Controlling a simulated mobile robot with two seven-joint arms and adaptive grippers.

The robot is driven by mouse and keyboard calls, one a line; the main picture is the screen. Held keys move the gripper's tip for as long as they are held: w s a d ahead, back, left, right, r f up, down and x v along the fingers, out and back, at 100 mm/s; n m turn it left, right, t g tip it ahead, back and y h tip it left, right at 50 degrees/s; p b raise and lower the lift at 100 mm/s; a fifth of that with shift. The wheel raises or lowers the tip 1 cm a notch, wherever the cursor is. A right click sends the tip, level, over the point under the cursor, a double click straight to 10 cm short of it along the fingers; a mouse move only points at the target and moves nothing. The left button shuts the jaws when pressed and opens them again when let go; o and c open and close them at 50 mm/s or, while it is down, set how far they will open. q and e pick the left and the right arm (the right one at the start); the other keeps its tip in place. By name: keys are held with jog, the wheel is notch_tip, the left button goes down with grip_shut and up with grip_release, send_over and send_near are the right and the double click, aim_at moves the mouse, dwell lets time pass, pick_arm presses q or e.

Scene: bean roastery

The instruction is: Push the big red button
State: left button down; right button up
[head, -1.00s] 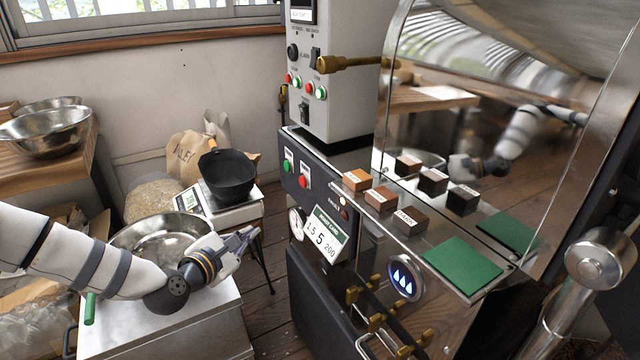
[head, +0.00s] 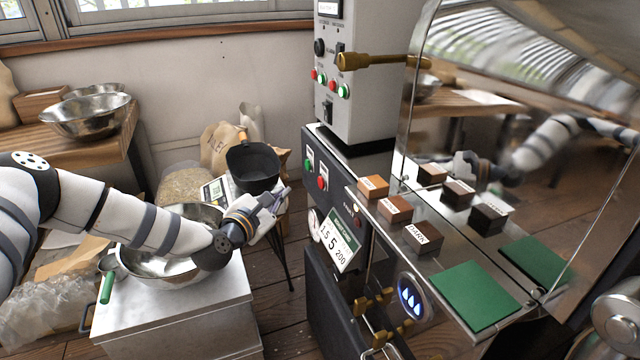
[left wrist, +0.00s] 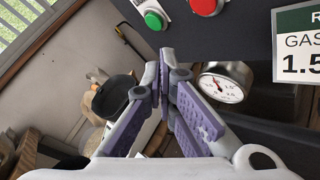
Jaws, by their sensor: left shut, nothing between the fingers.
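The big red button (head: 322,182) sits on the dark upright panel of the roaster, right of and a little below a green button (head: 309,165). In the left wrist view the red button (left wrist: 205,6) is partly cut off by the top edge, with the green button (left wrist: 154,20) to its left. My left gripper (head: 284,193) is shut and empty, left of the panel and slightly lower than the red button in the picture. Its fingertips (left wrist: 166,62) show below the buttons, apart from them. My right gripper is not in view.
A black bucket (head: 252,168) on a scale stands behind my left gripper. A steel bowl (head: 150,266) on a white cabinet lies under my left arm. A pressure gauge (left wrist: 226,84) and a gas card (head: 338,238) are below the buttons. Wooden blocks line the steel ledge.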

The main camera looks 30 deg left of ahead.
aim_at(322, 183)
pick_arm(q)
jog(key=w+d+b, duration=0.1)
jog(key=w+d, duration=0.2)
jog(key=w, duration=0.1)
jog(key=shift+w+d, duration=0.1)
jog(key=shift+d, duration=0.25)
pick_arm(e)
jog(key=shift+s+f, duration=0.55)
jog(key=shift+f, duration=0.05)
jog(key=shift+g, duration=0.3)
pick_arm(q)
jog(key=shift+w+d, duration=0.25)
jog(key=shift+w, duration=0.1)
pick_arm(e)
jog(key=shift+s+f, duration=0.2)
